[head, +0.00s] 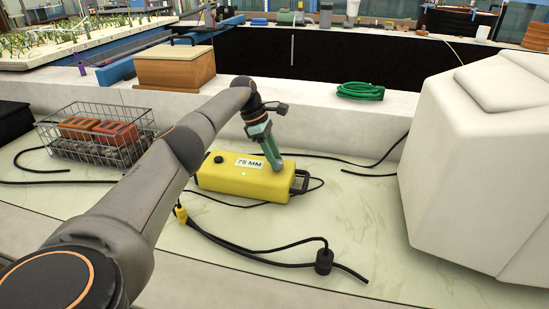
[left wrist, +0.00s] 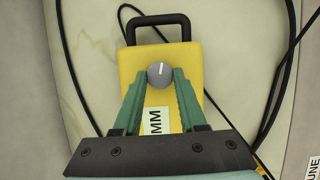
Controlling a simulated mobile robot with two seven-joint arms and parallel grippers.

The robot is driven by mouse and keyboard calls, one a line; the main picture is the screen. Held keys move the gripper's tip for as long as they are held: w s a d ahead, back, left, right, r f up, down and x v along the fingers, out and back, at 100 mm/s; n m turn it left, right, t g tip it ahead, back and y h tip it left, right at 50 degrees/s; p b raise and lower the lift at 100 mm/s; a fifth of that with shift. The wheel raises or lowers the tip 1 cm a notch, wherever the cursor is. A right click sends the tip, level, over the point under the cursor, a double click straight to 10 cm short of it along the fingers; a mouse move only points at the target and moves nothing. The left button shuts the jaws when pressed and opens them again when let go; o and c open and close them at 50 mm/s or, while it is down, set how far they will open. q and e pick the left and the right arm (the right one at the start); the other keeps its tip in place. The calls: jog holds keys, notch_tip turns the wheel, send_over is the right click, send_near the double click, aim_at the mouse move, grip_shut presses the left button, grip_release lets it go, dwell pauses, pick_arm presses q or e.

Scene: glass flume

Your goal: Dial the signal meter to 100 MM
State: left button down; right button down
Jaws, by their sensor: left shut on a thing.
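The yellow signal meter (head: 243,184) lies on the pale bench, with a label reading 75 MM (head: 249,163) on top. A small black knob (head: 218,160) sits at its left end and a black handle (head: 300,181) at its right. My left gripper (head: 274,158) points down at the meter's right part. In the left wrist view my left gripper (left wrist: 160,84) is shut on a round grey dial (left wrist: 160,75), with a fingertip at each side. The dial's white mark points toward the handle (left wrist: 157,27). Only "MM" of the label (left wrist: 156,122) shows there. My right gripper is not seen.
Black cables (head: 258,251) lie around the meter, some with a yellow plug. A wire basket (head: 98,138) with orange blocks stands at left, a wooden box (head: 175,68) behind. A large white block (head: 480,165) stands at right. A green hose coil (head: 360,91) lies on the back ledge.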

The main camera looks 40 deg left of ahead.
pick_arm(q)
jog(key=shift+c, duration=2.3)
grip_release()
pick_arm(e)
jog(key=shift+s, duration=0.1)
pick_arm(q)
jog(key=shift+r, duration=0.15)
jog(key=p+v, duration=0.3)
jog(key=v, duration=0.9)
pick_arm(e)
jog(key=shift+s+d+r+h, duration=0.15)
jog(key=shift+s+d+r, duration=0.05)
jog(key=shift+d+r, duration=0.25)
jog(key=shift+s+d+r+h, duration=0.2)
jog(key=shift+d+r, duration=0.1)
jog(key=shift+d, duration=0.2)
pick_arm(q)
jog(key=shift+s+a+r, duration=0.1)
